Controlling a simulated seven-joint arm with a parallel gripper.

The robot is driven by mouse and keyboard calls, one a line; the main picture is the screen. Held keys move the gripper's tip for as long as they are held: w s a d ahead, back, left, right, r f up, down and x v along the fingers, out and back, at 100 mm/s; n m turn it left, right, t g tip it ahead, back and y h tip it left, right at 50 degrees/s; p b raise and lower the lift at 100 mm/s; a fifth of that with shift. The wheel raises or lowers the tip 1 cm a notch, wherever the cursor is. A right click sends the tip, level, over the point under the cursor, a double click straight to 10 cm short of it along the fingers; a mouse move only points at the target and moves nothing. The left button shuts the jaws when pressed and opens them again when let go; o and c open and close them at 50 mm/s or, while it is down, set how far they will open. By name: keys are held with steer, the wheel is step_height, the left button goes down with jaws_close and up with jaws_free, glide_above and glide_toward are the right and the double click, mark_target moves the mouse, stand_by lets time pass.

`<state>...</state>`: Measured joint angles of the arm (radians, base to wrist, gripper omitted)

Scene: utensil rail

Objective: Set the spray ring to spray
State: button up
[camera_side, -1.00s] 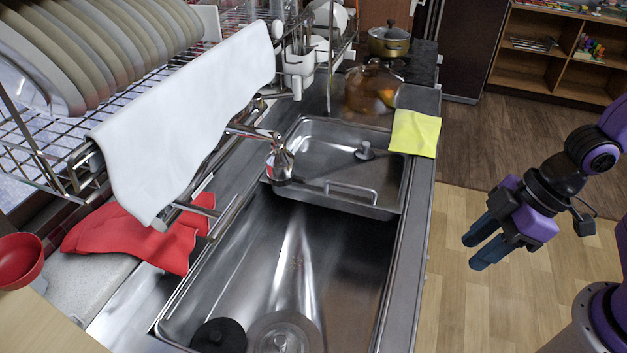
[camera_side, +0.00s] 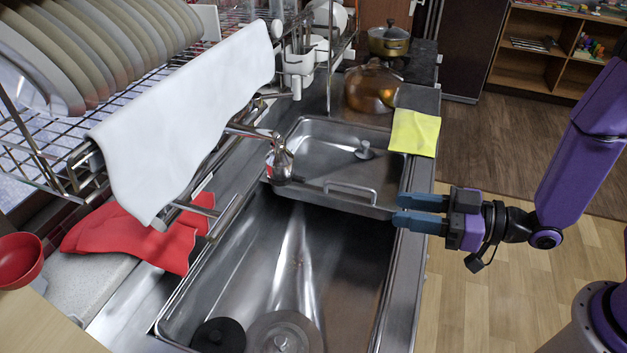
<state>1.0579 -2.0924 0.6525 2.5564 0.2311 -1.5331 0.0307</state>
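The chrome faucet head with the spray ring (camera_side: 280,166) hangs from the faucet arm (camera_side: 250,131) over the back left part of the sink. It points down; the ring's setting is too small to tell. My gripper (camera_side: 396,211) is at the sink's right edge, well to the right of the faucet head and nearer the camera. Its two blue fingers point left and stand apart with a gap between them. Nothing is between them.
A steel tray with a handle (camera_side: 350,191) sits in the sink's far part; the near basin (camera_side: 330,262) is open. A yellow cloth (camera_side: 415,133) lies on the right rim. A white towel (camera_side: 190,115) hangs from the dish rack left of the faucet. Red gloves (camera_side: 130,236) lie at left.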

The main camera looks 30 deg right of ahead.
mark_target(305, 180)
steer(key=shift+w+d+r+t+y, duration=0.1)
steer(key=shift+d+r+t+y, duration=0.15)
steer(key=shift+r+t+y, duration=0.25)
steer(key=x, duration=1.7)
steer(key=shift+w+f, duration=0.15)
steer(key=shift+f, duration=0.05)
steer(key=shift+c, duration=0.3)
jaws_close()
